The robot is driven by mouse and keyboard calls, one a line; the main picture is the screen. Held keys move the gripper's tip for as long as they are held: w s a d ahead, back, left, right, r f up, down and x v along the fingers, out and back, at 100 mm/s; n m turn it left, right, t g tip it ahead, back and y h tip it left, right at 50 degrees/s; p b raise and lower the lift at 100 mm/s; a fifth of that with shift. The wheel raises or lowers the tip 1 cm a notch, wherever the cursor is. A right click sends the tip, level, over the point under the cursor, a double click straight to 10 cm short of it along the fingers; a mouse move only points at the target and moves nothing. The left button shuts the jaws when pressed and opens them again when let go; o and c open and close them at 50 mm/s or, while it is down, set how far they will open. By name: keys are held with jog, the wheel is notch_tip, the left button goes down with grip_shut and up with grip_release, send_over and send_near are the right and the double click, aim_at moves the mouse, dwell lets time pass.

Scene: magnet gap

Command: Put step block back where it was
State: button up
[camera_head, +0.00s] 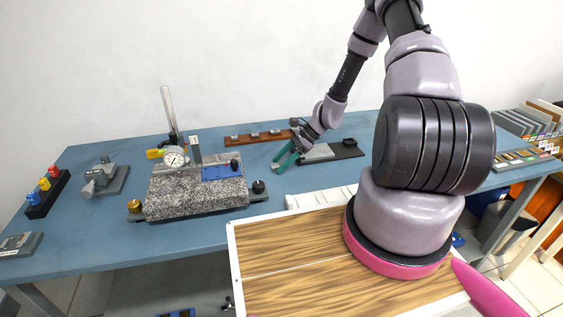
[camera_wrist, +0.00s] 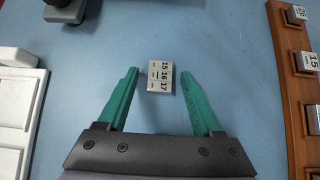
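The step block (camera_wrist: 160,77) is a small grey block with a white face marked 15, 16 and 17. In the wrist view it lies on the blue table (camera_wrist: 230,55), between the tips of my gripper's green fingers, with a gap on each side. My gripper (camera_wrist: 160,72) is open and empty. In the head view my gripper (camera_head: 282,163) points down over the table, right of the granite stand; I cannot make out the block there. How far the fingertips are above the table is hard to tell.
A wooden rack (camera_head: 240,139) with several numbered blocks stands at the back; it also shows in the wrist view (camera_wrist: 294,100). The granite stand (camera_head: 180,200) with a dial gauge (camera_head: 174,157) is to the left. A white tray (camera_head: 320,198) lies in front. A dark board (camera_head: 346,149) is to the right.

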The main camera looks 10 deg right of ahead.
jog(key=shift+d+r, duration=0.1)
jog(key=shift+r, duration=0.15)
jog(key=v, duration=1.2)
notch_tip(320, 180, up, 13)
jog(key=s+a+n+h, duration=0.1)
jog(key=s+n+h, duration=0.1)
jog(key=n+h, duration=0.15)
jog(key=s+a+r+n+t+h, duration=0.1)
jog(key=s+r+n+t, duration=0.2)
jog(key=s+r, duration=0.7)
jog(key=s+a+r+n+t+h, duration=0.2)
jog(key=s+r+n+t, duration=0.2)
jog(key=s+r+n, duration=0.3)
jog(key=s+r, duration=0.4)
jog(key=r, duration=0.4)
jog(key=shift+r, duration=0.35)
jog(key=shift+a+h, duration=0.1)
jog(key=shift+h, duration=0.15)
